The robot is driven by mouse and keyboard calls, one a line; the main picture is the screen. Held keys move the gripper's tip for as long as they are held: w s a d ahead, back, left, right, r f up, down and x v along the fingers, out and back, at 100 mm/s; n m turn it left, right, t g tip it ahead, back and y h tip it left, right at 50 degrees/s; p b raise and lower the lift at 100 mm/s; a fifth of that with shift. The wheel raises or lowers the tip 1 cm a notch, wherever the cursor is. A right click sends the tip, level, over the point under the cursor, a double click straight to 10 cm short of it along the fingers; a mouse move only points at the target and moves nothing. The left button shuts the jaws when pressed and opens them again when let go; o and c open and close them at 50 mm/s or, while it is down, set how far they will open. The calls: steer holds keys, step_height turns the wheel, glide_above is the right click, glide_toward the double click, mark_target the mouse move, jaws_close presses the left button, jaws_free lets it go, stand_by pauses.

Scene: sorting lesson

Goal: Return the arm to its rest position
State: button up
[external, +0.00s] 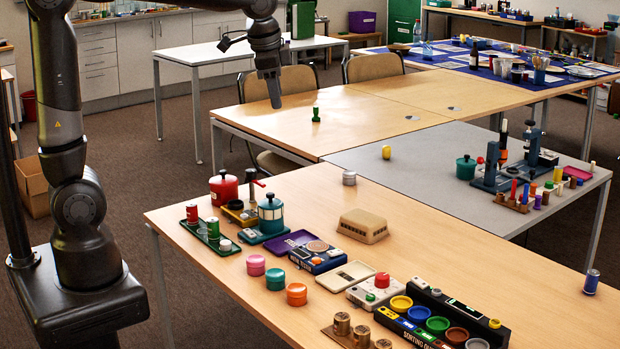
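My arm rises from its dark base at the left of the external view and reaches across the top.
The near table (455,255) carries a sorting tray (440,318), coloured tins, a red pot (223,187) and a beige box (362,226). A grey table (425,165) holds small presses and coloured pegs. Chairs (375,66) stand behind the wooden table. The near table's right half is mostly clear.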

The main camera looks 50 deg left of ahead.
steer(key=s+a+f+n+t, duration=0.1)
steer(key=s+a+f+n, duration=0.1)
steer(key=s+a, duration=0.3)
steer(key=s+a+f+n+t+h, duration=0.1)
steer(key=s+a+f+n, duration=0.2)
steer(key=s, duration=1)
steer(key=a+n, duration=0.2)
steer(key=a, duration=0.1)
steer(key=shift+s+a+t, duration=0.2)
steer(key=shift+a+t, duration=0.05)
steer(key=shift+t, duration=0.05)
steer(key=shift+o, duration=0.6)
steer(key=shift+f, duration=0.1)
